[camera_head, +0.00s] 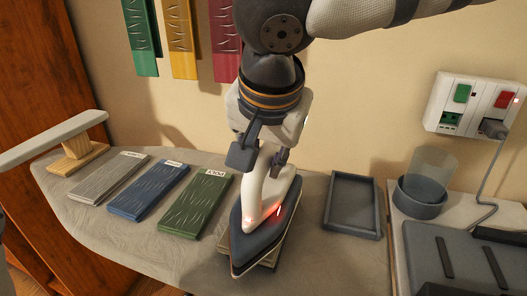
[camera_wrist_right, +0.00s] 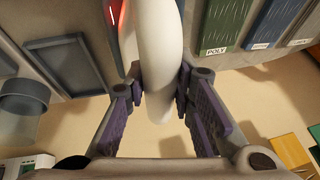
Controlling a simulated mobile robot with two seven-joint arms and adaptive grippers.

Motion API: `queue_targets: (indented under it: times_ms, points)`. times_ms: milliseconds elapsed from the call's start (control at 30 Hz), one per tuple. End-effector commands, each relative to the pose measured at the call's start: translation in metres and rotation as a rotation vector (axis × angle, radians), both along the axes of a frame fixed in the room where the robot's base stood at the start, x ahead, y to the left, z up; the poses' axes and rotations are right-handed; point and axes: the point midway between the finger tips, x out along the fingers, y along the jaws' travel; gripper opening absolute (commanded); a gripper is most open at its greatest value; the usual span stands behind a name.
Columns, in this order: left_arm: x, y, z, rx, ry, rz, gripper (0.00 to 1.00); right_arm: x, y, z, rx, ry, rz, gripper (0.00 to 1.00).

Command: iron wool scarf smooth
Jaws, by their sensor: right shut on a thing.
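My right gripper (camera_head: 262,150) is shut on the white handle of an iron (camera_head: 262,218). The iron has a dark grey body with a red glowing light. The handle also shows between the fingers in the right wrist view (camera_wrist_right: 160,70). The iron sits over a mostly hidden beige-olive piece (camera_head: 270,260) on the grey ironing surface (camera_head: 195,262). I cannot tell whether that piece is the wool scarf or whether the iron touches it. Left of the iron lie a green wrinkled strip labelled POLY (camera_head: 200,203), a blue strip (camera_head: 150,191) and a grey strip (camera_head: 108,180).
Green, yellow and red wrinkled strips (camera_head: 182,40) hang on the wall. A narrow padded board (camera_head: 60,137) stands at left. An empty grey tray (camera_head: 352,205), a clear cup (camera_head: 433,172), a dark stand (camera_head: 460,265) and a wall socket (camera_head: 470,105) with a cord are at right.

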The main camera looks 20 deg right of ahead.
Motion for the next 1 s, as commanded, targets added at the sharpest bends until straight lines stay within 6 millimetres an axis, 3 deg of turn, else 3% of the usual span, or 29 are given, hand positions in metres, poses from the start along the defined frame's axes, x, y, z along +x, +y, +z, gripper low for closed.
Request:
queue_targets:
  times_ms: [1000]
  points:
    - [0.0006,-0.0001,0.0005,0.000,-0.002,0.000,0.47,0.0005,0.0001,-0.0044,-0.001,-0.006,0.000,0.00]
